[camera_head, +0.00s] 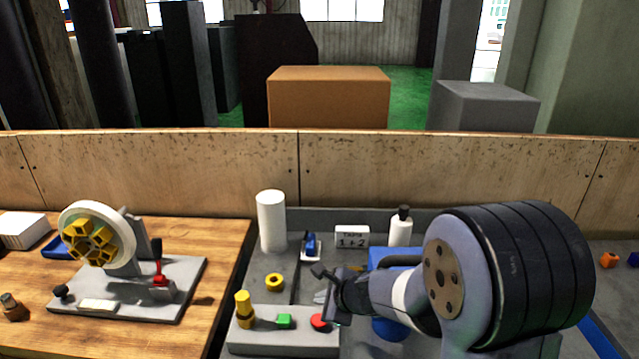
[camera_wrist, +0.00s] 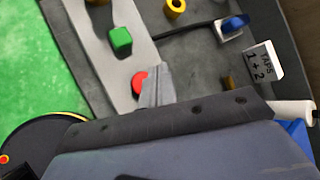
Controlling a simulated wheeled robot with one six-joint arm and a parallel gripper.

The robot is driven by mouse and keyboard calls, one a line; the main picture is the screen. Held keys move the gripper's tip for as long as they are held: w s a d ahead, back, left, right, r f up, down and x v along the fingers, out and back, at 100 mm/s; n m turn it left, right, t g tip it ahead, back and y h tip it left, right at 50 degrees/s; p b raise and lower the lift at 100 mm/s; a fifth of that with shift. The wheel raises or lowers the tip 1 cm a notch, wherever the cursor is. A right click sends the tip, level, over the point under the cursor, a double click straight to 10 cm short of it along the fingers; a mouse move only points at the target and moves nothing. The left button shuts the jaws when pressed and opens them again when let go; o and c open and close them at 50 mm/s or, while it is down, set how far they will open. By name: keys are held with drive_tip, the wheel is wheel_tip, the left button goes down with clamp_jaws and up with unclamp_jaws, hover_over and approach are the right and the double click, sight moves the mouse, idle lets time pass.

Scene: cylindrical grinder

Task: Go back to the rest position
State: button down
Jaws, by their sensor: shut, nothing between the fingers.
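My gripper (camera_head: 328,296) is shut and empty at the end of my arm, which reaches in from the right in the head view. It hangs close above the right end of a grey control box (camera_head: 262,343), near the red button (camera_head: 319,321). In the wrist view a grey fingertip (camera_wrist: 155,85) partly covers the red button (camera_wrist: 139,82). I cannot tell whether it touches the button. The green button (camera_head: 284,321) lies to the left of the red one and also shows in the wrist view (camera_wrist: 120,40).
A yellow post (camera_head: 243,308) stands on the box's left end. Behind are a yellow ring (camera_head: 274,282), a blue switch (camera_head: 311,245), a white cylinder (camera_head: 271,222), a "TAPS 1+2" sign (camera_head: 352,237) and a bottle (camera_head: 400,231). A wheel fixture (camera_head: 95,238) with a red lever (camera_head: 158,265) stands left.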

wheel_tip(320, 180, down, 2)
drive_tip(key=shift+f+b, duration=0.1)
drive_tip(key=shift+b, duration=0.65)
drive_tip(key=shift+r+p, duration=0.55)
drive_tip(key=shift+p, duration=0.6)
wheel_tip(320, 180, up, 6)
drive_tip(key=p, duration=0.4)
drive_tip(key=shift+f+p, duration=0.2)
drive_tip(key=shift+p, duration=0.2)
drive_tip(key=shift+f, duration=0.15)
